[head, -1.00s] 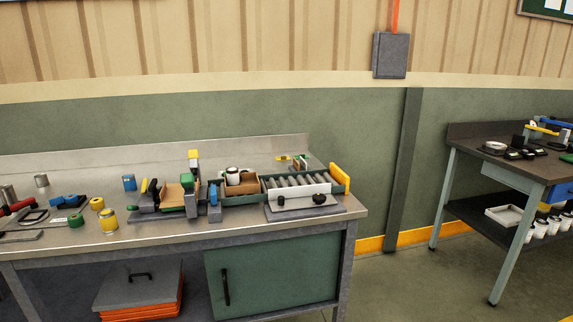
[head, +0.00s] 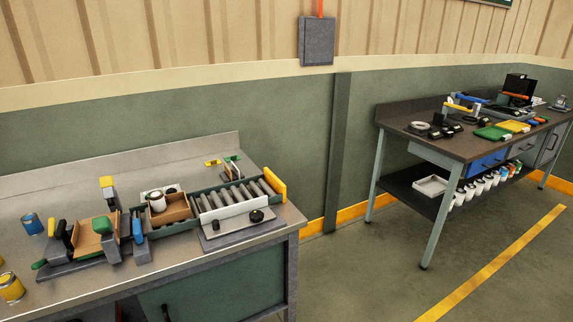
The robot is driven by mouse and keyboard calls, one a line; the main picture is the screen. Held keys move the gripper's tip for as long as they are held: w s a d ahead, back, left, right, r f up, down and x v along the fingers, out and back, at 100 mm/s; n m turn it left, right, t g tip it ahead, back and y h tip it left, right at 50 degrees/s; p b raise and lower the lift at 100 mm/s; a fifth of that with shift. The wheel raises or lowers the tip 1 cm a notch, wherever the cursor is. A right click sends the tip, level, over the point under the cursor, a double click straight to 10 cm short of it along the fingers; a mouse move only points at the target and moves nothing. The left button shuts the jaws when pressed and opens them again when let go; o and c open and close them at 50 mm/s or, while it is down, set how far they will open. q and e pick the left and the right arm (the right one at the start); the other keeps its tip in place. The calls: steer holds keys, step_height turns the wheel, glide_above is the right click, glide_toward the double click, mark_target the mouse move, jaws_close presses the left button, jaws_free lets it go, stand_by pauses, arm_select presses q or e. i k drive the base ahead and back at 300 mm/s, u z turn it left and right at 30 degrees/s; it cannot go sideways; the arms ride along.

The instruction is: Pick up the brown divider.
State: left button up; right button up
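Two brown pieces show on the left bench's roller line in the head view. One is a tan-brown panel (head: 88,240) with a green piece on it, between grey clamp-like parts. The other is a brown open box or partition (head: 178,210) beside a white can (head: 157,202), at the left end of the grey rollers (head: 235,194). I cannot tell which of these is the brown divider, or whether it is a separate piece inside. Neither of my grippers is in view.
The steel workbench (head: 215,272) fills the lower left. A yellow end plate (head: 276,185) closes the roller line on the right. A dark table (head: 440,148) with tools and trays stands at the right. Open floor (head: 385,285) lies between them.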

mark_target(229, 174)
steer(key=z, duration=0.3)
steer(key=i, duration=0.85)
steer(key=u, duration=0.7)
steer(key=i, duration=0.7)
steer(key=u, duration=0.8)
